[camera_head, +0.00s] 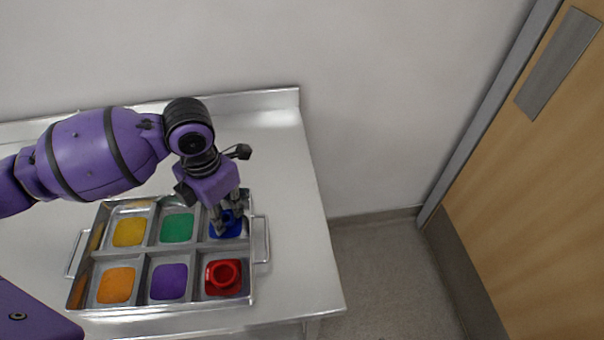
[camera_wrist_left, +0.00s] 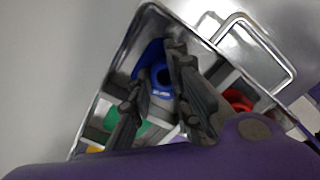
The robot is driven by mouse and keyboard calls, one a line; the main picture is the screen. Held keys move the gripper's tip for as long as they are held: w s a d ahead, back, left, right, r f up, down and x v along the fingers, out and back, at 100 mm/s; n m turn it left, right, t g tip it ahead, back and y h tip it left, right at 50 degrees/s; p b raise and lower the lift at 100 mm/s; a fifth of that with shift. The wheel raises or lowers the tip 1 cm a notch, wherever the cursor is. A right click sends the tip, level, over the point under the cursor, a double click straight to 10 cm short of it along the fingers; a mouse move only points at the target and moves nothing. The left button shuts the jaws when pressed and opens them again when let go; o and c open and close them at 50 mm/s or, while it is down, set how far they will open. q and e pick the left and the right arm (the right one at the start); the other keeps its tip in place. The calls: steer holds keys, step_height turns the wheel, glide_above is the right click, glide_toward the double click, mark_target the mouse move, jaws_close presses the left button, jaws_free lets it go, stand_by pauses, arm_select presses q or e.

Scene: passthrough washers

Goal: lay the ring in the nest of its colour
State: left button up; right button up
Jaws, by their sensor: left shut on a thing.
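The steel tray (camera_head: 188,250) has six nests with coloured pads. My left gripper (camera_head: 229,224) points down into the blue nest (camera_head: 214,233) at the back right of the tray. It is shut on a blue ring, which shows between the fingers in the left wrist view (camera_wrist_left: 162,77). The fingers hide part of the ring and the pad, so I cannot tell whether the ring touches the bottom. A red ring (camera_head: 224,273) lies in the red nest at the front right. My right gripper is out of view.
The yellow (camera_head: 128,232), green (camera_head: 177,228), orange (camera_head: 116,285) and purple (camera_head: 168,281) nests are empty. The tray has side handles (camera_head: 262,239). The steel table (camera_head: 290,190) is bare to the right of the tray, with a raised back edge. A wooden door (camera_head: 530,180) stands farther right.

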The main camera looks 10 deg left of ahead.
arm_select(q)
steer(key=shift+f, duration=0.2)
steer(key=o, duration=0.8)
step_height(320, 180, up, 12)
steer(key=shift+r+p, duration=0.2)
steer(key=shift+p, duration=0.15)
